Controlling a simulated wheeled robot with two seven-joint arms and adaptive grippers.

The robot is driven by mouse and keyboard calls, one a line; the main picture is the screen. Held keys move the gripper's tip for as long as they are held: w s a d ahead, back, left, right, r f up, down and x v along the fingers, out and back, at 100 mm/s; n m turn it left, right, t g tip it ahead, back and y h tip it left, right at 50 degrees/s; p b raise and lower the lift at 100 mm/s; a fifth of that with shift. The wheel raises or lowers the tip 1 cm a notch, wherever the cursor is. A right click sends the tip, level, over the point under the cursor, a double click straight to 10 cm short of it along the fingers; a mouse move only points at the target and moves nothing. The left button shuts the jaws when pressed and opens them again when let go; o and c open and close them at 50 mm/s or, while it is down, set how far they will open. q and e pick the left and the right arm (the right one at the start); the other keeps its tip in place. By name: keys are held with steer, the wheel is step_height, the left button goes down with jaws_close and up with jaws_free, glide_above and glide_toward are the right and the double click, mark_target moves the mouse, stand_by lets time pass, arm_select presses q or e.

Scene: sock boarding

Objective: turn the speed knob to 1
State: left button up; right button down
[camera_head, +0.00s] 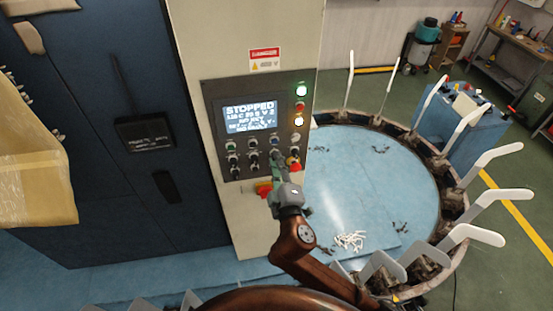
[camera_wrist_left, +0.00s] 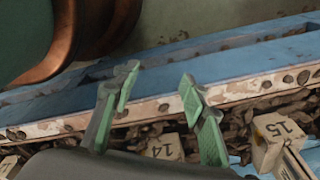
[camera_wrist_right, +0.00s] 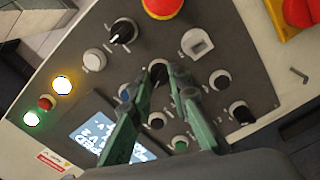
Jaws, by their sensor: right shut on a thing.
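The control panel (camera_head: 212,98) stands upright on a beige column, with a lit screen (camera_head: 249,117) that reads STOPPED above rows of knobs and buttons. My right gripper (camera_head: 276,160) reaches up to the lower part of the panel. In the right wrist view its green fingers are shut on a black knob (camera_wrist_right: 158,68). The fingers partly cover this knob, and I cannot read its label or pointer setting, so I cannot tell if it is the speed knob. My left gripper (camera_wrist_left: 157,82) is open and empty, above a blue-edged rail, and is not seen in the head view.
A red emergency button (camera_wrist_right: 162,5) and other knobs, such as a black one (camera_wrist_right: 122,32), sit close around my right fingers. A round blue table (camera_head: 400,185) ringed with white sock boards (camera_head: 497,197) stands to the right. Numbered blocks (camera_wrist_left: 165,147) lie below my left gripper.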

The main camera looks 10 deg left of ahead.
steer(key=shift+n, duration=2.3)
steer(key=shift+f, duration=0.1)
steer(key=c, duration=1.8)
jaws_free()
steer(key=v, duration=1.2)
